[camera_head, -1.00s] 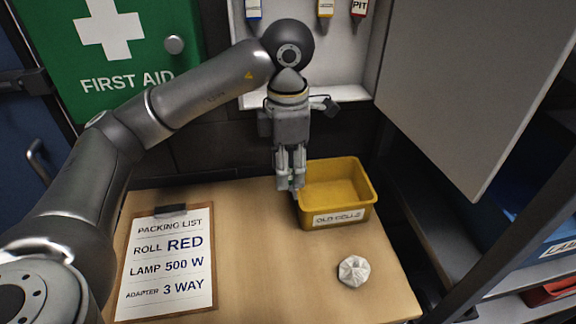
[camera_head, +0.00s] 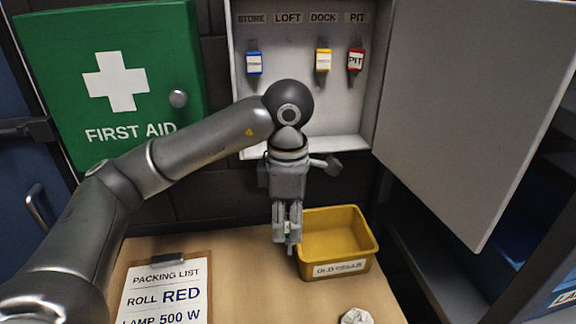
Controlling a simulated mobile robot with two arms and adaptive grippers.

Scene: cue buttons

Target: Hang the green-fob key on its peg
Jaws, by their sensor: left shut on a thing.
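My left gripper (camera_head: 287,236) points down above the table, just left of the yellow bin. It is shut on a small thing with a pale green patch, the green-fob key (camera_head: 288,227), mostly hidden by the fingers. The open white key cabinet (camera_head: 300,105) is on the wall behind, with labels STORE, LOFT, DOCK and PIT. A blue-fob key (camera_head: 254,64) hangs under STORE, a yellow-fob key (camera_head: 323,61) under DOCK and a red-fob key (camera_head: 355,61) under PIT. No key hangs under the LOFT label (camera_head: 288,18). My right gripper is out of view.
The yellow bin (camera_head: 338,268) stands on the wooden table (camera_head: 240,290). A packing-list clipboard (camera_head: 165,290) lies left and crumpled paper (camera_head: 356,317) in front. The cabinet door (camera_head: 470,110) stands open at the right. A green first aid box (camera_head: 110,90) is at the left.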

